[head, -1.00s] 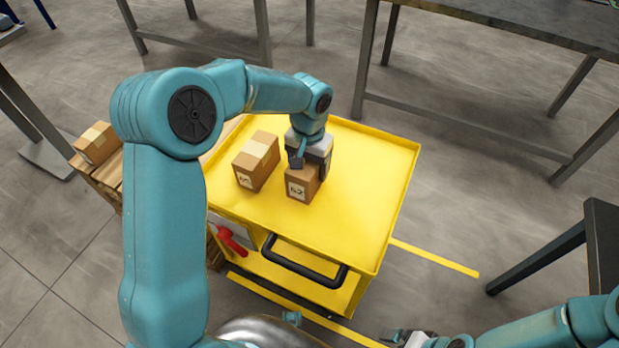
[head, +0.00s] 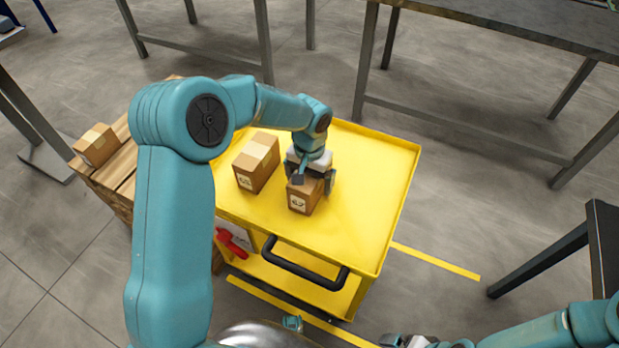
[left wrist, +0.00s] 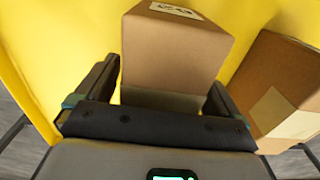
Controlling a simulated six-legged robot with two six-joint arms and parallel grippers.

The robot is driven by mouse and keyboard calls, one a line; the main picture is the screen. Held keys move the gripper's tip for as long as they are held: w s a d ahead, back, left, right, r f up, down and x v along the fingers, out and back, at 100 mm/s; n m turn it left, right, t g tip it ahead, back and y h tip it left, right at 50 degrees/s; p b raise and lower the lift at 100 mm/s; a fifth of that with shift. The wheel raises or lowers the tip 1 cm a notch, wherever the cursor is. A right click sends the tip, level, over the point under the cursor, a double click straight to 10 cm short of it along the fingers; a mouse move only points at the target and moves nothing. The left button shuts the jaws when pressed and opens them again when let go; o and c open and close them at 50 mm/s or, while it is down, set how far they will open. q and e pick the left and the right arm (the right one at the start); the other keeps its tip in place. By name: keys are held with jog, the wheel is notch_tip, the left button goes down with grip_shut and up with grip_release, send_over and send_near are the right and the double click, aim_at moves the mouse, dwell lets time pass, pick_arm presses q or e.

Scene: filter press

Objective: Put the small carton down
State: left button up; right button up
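The small carton (head: 303,196), brown with a white label, stands on the yellow cart top (head: 365,190), right of a larger taped carton (head: 257,163). My left gripper (head: 311,181) is over the small carton from above, its fingers at either side. In the left wrist view the small carton (left wrist: 175,50) lies between and beyond the fingertips (left wrist: 163,92). Yellow shows between the left finger and the carton, so the gripper looks open. The larger carton (left wrist: 283,85) is close outside the right finger. My right gripper (head: 408,341) is at the bottom edge, partly cut off; its fingers are unclear.
The cart has a raised rim and a black handle (head: 305,264) at the front. The right part of its top is clear. Another carton (head: 95,145) sits on a wooden pallet stack (head: 118,180) at the left. Grey tables (head: 500,30) stand behind.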

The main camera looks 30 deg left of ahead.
pick_arm(q)
jog(key=shift+r, duration=0.25)
notch_tip(320, 180, up, 12)
jog(key=shift+f+p, duration=0.1)
jog(key=shift+p, duration=1.05)
